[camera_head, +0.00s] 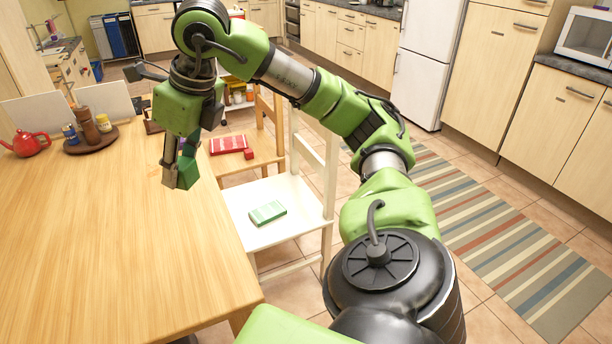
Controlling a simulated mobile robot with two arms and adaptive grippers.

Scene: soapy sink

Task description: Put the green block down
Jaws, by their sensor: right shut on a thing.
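My right gripper (178,162) hangs pointing down over the right edge of the wooden table (110,250), near the chairs. It is shut on the green block (187,173), a small dark green piece at the fingertips. The fingers partly hide the block, and its exact height above the table is hard to tell. My left gripper is not in view.
A white chair (250,232) with a green book-like item (267,212) stands beside the table. A wooden chair (262,162) behind holds a red book-like item (228,144) and a red block (248,153). A red teapot (28,144) and a round tray (82,147) sit far left; the near tabletop is clear.

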